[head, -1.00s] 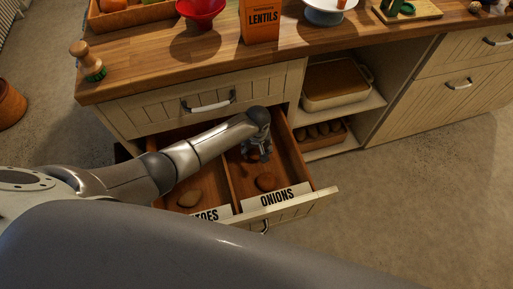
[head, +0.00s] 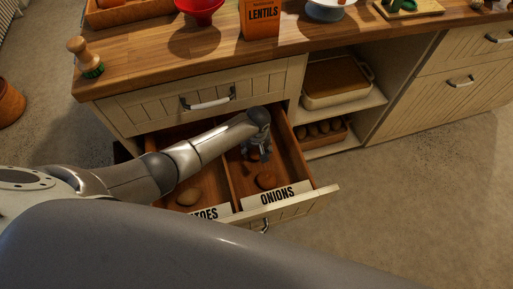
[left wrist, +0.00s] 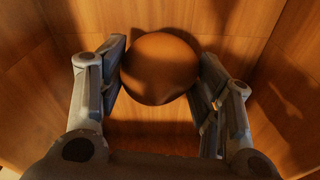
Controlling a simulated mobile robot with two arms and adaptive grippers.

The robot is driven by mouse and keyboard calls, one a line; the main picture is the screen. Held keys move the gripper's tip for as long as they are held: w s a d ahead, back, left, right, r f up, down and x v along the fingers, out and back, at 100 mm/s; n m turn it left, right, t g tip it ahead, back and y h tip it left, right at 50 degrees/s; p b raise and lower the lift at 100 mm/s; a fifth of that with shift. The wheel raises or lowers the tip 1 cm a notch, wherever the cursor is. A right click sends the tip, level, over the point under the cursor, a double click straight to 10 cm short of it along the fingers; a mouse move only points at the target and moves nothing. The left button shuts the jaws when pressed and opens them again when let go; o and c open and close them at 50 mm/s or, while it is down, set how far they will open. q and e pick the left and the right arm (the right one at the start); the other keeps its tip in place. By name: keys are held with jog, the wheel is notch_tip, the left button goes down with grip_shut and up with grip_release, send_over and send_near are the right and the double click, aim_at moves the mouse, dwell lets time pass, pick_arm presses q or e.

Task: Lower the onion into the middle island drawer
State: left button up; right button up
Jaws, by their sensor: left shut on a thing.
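The middle island drawer (head: 312,199) is pulled open. It has a right compartment labelled ONIONS and a left one whose label reads partly "TOES". My left gripper (head: 258,153) reaches down into the ONIONS compartment from above, towards its back. It is shut on a round brown onion (left wrist: 160,68), which sits between the two fingers in the left wrist view, with wooden drawer walls around it. In the head view the fingers mostly hide this onion. I cannot tell whether the held onion touches the floor. My right gripper is not in view.
A potato (head: 188,197) lies in the left compartment. The closed upper drawer (head: 205,100) and wooden countertop (head: 150,56) stand behind and above my arm. Open shelves to the right hold a baking dish (head: 336,80) and a small crate (head: 321,134). The floor at right is clear.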

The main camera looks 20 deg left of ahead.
aim_at(257, 150)
pick_arm(q)
jog(key=shift+f+b, duration=0.65)
jog(key=shift+f, duration=0.3)
dwell(0.5)
jog(key=o, duration=1.2)
jog(key=shift+c, duration=0.2)
jog(key=shift+s+d+r, duration=0.1)
jog(key=shift+s+r, duration=0.05)
jog(key=shift+r, duration=1.15)
jog(key=shift+s+r, duration=0.2)
jog(key=shift+r, duration=1.15)
jog(key=shift+s+d+r, duration=0.1)
jog(key=shift+s+r, duration=0.05)
jog(key=shift+r, duration=1.15)
jog(key=shift+r, duration=0.1)
